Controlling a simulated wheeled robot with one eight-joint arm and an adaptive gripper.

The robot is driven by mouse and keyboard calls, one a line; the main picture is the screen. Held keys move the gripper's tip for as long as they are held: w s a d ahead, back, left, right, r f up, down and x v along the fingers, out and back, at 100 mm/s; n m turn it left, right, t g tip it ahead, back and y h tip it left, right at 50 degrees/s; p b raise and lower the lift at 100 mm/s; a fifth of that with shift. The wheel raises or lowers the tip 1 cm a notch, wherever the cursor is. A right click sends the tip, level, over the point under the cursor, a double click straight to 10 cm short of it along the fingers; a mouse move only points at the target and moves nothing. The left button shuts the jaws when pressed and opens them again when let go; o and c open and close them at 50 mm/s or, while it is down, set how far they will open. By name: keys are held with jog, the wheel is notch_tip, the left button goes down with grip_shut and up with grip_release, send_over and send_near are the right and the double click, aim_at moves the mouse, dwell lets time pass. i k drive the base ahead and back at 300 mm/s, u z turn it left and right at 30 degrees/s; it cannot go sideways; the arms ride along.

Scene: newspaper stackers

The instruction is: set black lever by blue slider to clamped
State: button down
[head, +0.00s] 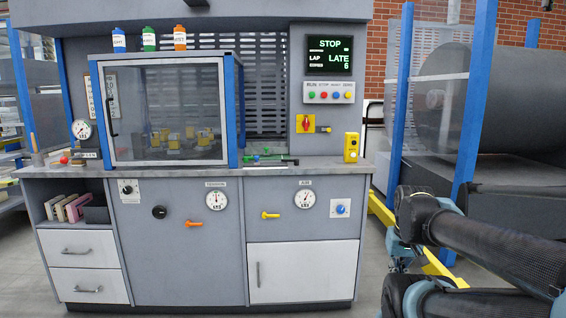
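A small dark lever-like part (268,150) lies on the counter just right of the clear-fronted cabinet, beside a flat green piece (272,157). It is too small to tell its setting, and I cannot clearly make out a blue slider beside it. My arm comes in from the right edge, in front of the blue posts. My gripper (402,264) hangs low near the yellow floor rail, partly hidden by my arm links, far from the counter. Whether it is open or shut does not show.
The clear-fronted cabinet (168,63) with blue posts stands on the grey counter (330,164). A yellow box (351,147) sits at the counter's right end. A display (329,52) reads STOP and LATE. A large roller (495,95) stands behind blue posts at right.

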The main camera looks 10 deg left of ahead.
aim_at(296, 162)
jog(key=i, duration=1)
